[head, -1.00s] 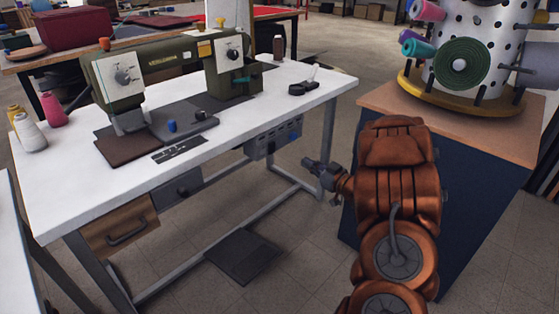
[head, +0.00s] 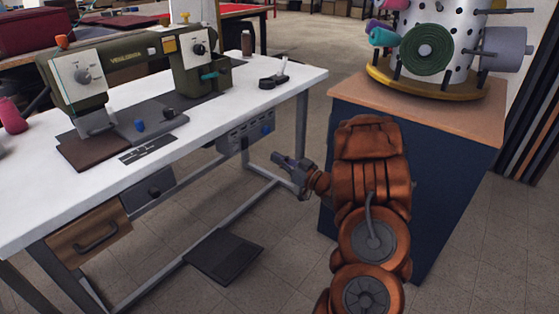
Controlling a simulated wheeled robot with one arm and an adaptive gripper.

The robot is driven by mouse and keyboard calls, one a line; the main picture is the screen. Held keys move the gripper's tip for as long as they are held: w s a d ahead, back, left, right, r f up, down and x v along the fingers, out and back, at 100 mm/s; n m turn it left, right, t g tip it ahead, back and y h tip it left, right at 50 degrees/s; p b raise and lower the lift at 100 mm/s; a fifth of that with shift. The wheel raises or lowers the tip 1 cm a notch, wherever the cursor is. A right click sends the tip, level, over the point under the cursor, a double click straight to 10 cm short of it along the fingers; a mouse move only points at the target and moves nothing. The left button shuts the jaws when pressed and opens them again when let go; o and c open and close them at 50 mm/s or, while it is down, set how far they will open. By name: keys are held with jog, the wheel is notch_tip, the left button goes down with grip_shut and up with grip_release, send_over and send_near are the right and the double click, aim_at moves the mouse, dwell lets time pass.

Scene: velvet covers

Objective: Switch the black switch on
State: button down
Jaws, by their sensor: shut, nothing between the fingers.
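My gripper (head: 281,159) is shut and empty, in the air just right of the white table's front edge. It is below and to the right of a grey control box (head: 246,133) mounted under the tabletop. This box carries small dark and blue controls, too small to tell which is the black switch. A second grey box (head: 148,193) with a dark knob (head: 154,190) hangs under the tabletop further left. The gripper is apart from both boxes.
A green sewing machine (head: 130,65) stands on the white table (head: 225,112). A wooden drawer (head: 90,235) hangs at the left, and a dark pedal (head: 224,256) lies on the floor. A blue cabinet (head: 345,150) with a thread stand stands close to my arm on the right.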

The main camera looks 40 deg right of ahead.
jog(key=b+x, duration=0.1)
jog(key=x, duration=1)
jog(key=shift+f+b, duration=0.15)
jog(key=shift+b, duration=0.25)
jog(key=shift+w+r+p, duration=0.1)
jog(key=shift+r+p, duration=0.1)
jog(key=shift+p, duration=0.1)
jog(key=shift+w+r+g+p, duration=0.25)
jog(key=shift+g+p, duration=0.25)
jog(key=shift+p, duration=0.6)
jog(key=shift+f, duration=0.2)
jog(key=p, duration=0.2)
send_near(246, 140)
jog(key=s+d+r, duration=0.1)
jog(key=s, duration=0.5)
jog(key=shift+d+r, duration=0.2)
jog(key=shift+r, duration=0.1)
